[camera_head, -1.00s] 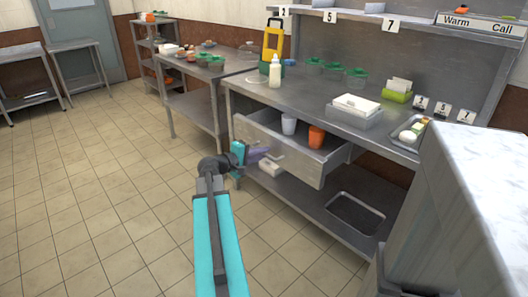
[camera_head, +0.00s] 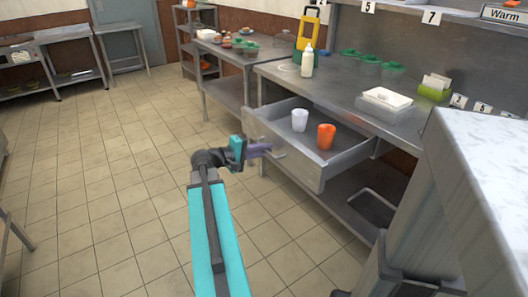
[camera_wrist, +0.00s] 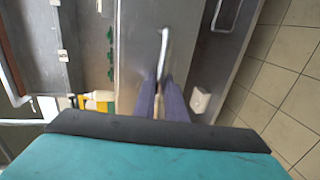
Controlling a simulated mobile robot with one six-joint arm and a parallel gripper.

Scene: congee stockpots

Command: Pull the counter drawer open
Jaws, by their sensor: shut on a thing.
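The counter drawer (camera_head: 312,165) is pulled well out from under the steel counter (camera_head: 345,95). A white cup (camera_head: 299,120) and an orange cup (camera_head: 326,136) stand inside it. My gripper (camera_head: 264,150) is at the drawer's front, shut on the bar handle (camera_head: 278,153). In the wrist view the two purple fingers (camera_wrist: 161,92) close around the lower end of the pale handle (camera_wrist: 164,50), which runs up the drawer's front panel (camera_wrist: 135,70). The exact contact between fingers and handle is small in the head view.
A lower shelf with a tray (camera_head: 372,207) lies beneath the drawer. A light stone-topped block (camera_head: 480,150) stands close at the right. A side table (camera_head: 240,55) adjoins the counter at the back. The tiled floor (camera_head: 110,200) at left is clear.

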